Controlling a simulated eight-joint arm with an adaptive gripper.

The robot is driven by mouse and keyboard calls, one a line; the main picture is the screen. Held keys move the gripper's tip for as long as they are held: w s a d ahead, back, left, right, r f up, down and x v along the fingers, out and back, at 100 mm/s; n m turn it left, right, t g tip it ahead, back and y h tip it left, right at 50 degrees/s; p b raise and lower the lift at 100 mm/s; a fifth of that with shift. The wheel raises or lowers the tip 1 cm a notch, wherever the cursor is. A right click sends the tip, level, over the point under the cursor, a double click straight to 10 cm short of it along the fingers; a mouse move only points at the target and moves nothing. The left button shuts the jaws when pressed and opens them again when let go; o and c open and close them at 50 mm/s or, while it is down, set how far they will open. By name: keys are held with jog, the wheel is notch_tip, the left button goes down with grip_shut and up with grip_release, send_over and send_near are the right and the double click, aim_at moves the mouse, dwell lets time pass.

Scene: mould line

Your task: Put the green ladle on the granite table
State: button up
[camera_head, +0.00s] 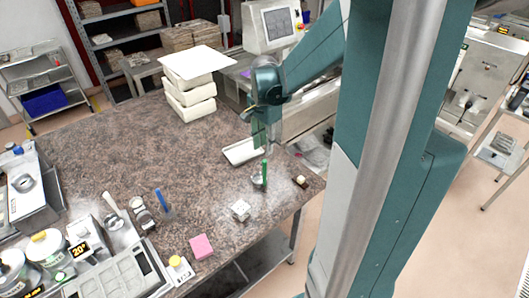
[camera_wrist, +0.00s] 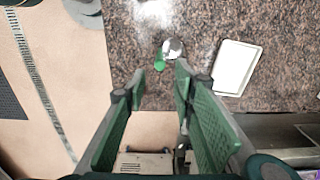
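The green ladle (camera_head: 264,171) is at the right part of the granite table (camera_head: 110,155), with its green handle pointing up from a metal bowl. It also shows in the wrist view (camera_wrist: 160,62), with the shiny round bowl beside the handle. I cannot tell whether the bowl touches the table. My gripper (camera_head: 266,143) points down just above the ladle. In the wrist view my gripper (camera_wrist: 160,82) is open, with its two green fingers apart and the handle seen beyond the gap between them. The fingers appear clear of the handle.
A white tray (camera_head: 243,151) lies close beside the ladle. A white block (camera_head: 240,210), a pink block (camera_head: 201,246) and a blue-handled tool (camera_head: 161,201) are nearer the front. White stacked moulds (camera_head: 190,101) stand at the back. The table's middle is clear.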

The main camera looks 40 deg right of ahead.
jog(key=shift+r, duration=1.05)
jog(key=s+a+r+n+t, duration=0.2)
jog(key=a+n, duration=0.4)
jog(key=a, duration=0.3)
jog(key=s+a+r+n+t, duration=0.2)
jog(key=s+a+r+n, duration=0.2)
jog(key=a, duration=0.6)
jog(key=s+a+r+n+t, duration=0.3)
jog(key=s+a+n, duration=0.3)
jog(key=a+n, duration=0.2)
jog(key=shift+s+a, duration=0.35)
jog(key=shift+a, duration=0.4)
